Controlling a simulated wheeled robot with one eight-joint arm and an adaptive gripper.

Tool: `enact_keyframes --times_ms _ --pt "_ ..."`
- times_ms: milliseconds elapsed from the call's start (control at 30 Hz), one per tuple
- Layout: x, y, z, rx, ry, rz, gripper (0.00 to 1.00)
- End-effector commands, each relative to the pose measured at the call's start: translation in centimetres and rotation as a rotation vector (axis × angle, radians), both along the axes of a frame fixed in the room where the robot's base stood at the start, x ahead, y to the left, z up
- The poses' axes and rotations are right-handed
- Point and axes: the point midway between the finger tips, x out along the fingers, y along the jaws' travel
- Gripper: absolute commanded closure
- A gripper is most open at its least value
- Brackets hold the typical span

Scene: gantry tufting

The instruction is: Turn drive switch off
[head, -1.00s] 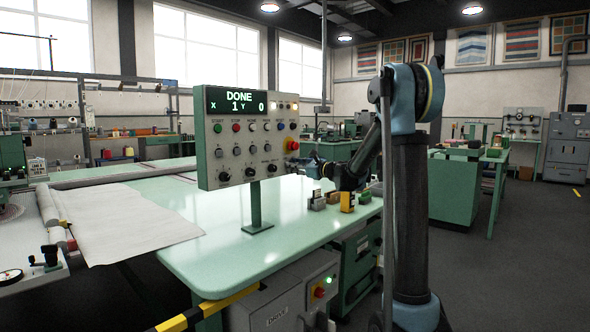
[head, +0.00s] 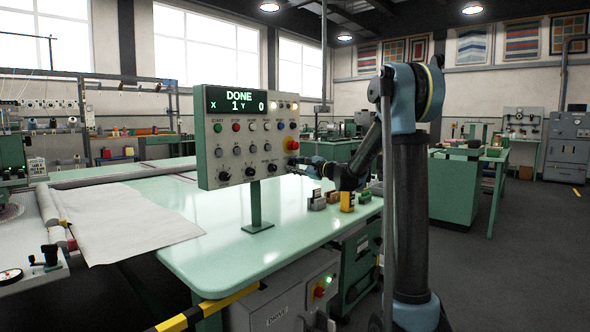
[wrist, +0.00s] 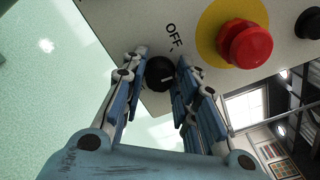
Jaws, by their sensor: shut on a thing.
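The drive switch is a round black knob (wrist: 160,72) with a white pointer line, on the pale control panel (wrist: 184,40) below a red mushroom button (wrist: 246,46) on a yellow disc. An "OFF" label is printed beside the knob. The pointer line is not lined up with the OFF mark. My gripper (wrist: 158,65) has its fingers on both sides of the knob and is shut on it. In the head view my gripper (head: 297,163) reaches the lower right of the panel (head: 207,160); the knob is hard to make out there.
The panel stands on a post over a green table (head: 215,255). Small blocks (head: 347,201) lie on the table below my arm. A cabinet with a DRIVE label (head: 278,315) stands under it.

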Motion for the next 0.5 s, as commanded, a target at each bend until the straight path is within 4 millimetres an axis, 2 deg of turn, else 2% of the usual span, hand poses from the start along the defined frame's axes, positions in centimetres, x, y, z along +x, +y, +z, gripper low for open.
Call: enact_keyframes --times_ms 500 --pt "0.00 -0.05 -0.18 -0.284 -0.362 -0.001 0.96"
